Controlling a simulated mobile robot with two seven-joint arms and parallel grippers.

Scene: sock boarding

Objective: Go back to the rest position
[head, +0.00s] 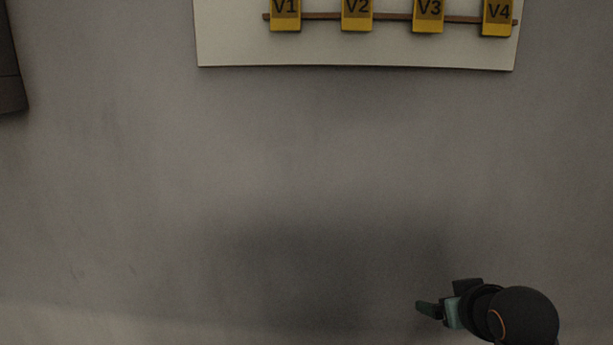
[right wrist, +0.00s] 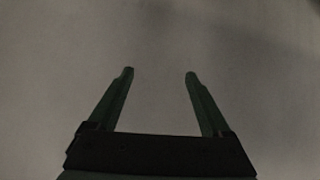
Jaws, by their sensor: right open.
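My right gripper (head: 428,309) is at the lower right of the head view, over bare grey floor or surface. In the right wrist view its two green fingers (right wrist: 159,75) stand wide apart with nothing between them. Only plain grey shows beyond the fingertips. My left gripper is in neither view. No sock shows in these frames.
A pale board (head: 240,52) at the top carries a brown rail (head: 325,16) with yellow tags V1 (head: 285,17), V2 (head: 357,16), V3 (head: 428,16) and V4 (head: 497,18). A dark object (head: 10,70) stands at the upper left edge. The grey middle is clear.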

